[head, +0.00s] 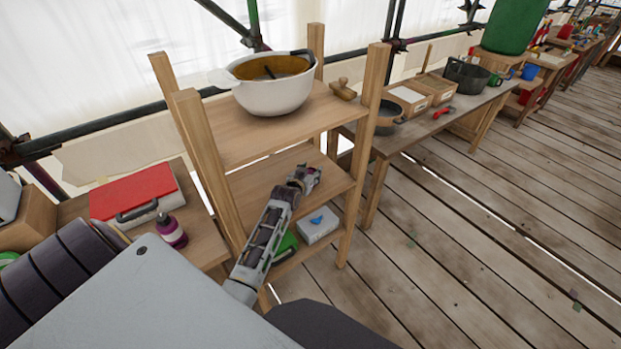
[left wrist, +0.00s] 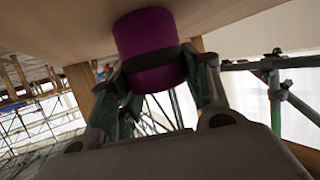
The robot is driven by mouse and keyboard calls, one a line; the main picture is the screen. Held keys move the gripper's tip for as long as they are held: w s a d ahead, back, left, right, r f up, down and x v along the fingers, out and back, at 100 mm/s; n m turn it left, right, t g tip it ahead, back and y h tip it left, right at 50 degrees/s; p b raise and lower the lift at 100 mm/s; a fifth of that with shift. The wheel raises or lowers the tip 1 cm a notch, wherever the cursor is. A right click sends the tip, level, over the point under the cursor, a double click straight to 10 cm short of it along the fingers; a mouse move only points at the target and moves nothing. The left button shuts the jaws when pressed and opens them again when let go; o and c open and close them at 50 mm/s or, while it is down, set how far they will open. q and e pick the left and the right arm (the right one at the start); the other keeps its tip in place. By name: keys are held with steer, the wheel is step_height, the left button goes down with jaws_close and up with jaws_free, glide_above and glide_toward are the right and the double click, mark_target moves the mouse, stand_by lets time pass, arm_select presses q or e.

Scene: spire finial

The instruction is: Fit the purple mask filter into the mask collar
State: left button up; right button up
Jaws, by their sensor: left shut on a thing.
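The purple mask filter (left wrist: 147,32) is a short cylinder in the left wrist view. A dark band crosses its middle. My left gripper (left wrist: 166,82) is shut on it, one finger on each side. In the head view my left gripper (head: 305,179) is inside the wooden shelf unit, above its middle board and below its top board. The filter is too small there to make out clearly. I cannot make out the mask collar in either view. My right gripper is not in view.
The wooden shelf unit (head: 192,128) has posts around my left arm. A white pot (head: 273,95) stands on its top board. A white box with a blue mark (head: 318,228) is low in it. A red-lidded case (head: 133,193) and purple bottle (head: 171,232) stand left. Floor at right is clear.

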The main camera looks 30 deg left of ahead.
mark_target(310, 171)
arm_select(q)
steer(key=shift+c, duration=0.8)
steer(key=shift+r, duration=0.1)
steer(key=shift+r, duration=4.95)
